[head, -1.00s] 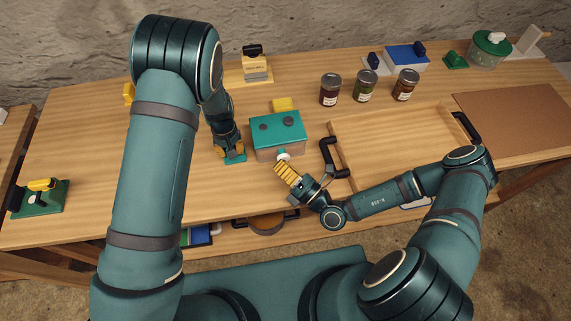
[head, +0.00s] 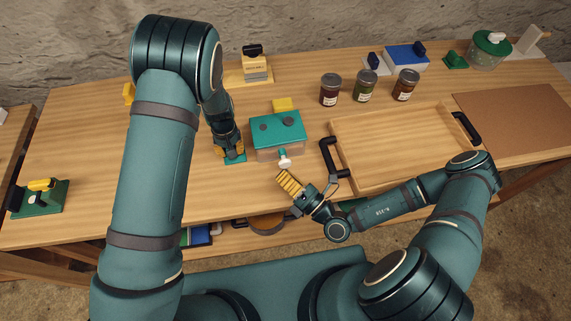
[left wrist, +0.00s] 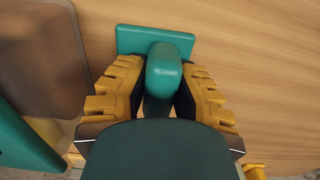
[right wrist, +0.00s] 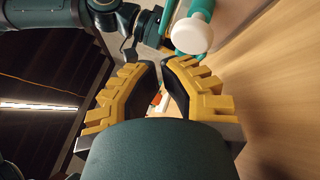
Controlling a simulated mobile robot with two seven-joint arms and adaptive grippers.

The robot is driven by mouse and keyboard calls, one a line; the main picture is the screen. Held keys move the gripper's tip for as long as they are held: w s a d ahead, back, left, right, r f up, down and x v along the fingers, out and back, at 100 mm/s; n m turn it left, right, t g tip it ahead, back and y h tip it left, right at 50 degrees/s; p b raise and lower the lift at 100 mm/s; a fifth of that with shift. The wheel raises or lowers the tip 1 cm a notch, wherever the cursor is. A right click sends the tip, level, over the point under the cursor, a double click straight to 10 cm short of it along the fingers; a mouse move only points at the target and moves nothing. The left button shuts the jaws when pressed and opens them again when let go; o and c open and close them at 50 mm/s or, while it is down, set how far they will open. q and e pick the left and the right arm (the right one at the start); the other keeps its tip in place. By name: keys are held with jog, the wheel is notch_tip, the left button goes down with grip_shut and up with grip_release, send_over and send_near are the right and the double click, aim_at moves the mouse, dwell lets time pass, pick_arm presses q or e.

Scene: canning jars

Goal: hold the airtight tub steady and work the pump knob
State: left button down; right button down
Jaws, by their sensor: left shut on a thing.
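The airtight tub (head: 278,149), clear-sided with a teal lid, stands on the table. Its white pump knob (head: 285,163) sticks out on a teal stem from the near side. It also shows large in the right wrist view (right wrist: 192,36). My left gripper (head: 231,150) is just left of the tub, shut on an upright teal grip (left wrist: 163,75) above a flat teal plate (left wrist: 128,40); whether this joins the tub is unclear. My right gripper (head: 288,182) is just in front of the knob, apart from it, its fingers nearly together and empty.
A wooden tray (head: 400,150) with black handles lies right of the tub. Several labelled jars (head: 330,90) stand behind it. A yellow block (head: 284,104) is just behind the tub. The table left of my left gripper is mostly clear.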

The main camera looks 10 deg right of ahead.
jog(key=shift+s+d, duration=0.15)
jog(key=shift+s, duration=2.35)
pick_arm(q)
jog(key=c, duration=0.8)
grip_release()
jog(key=shift+c, duration=0.2)
notch_tip(320, 180, up, 12)
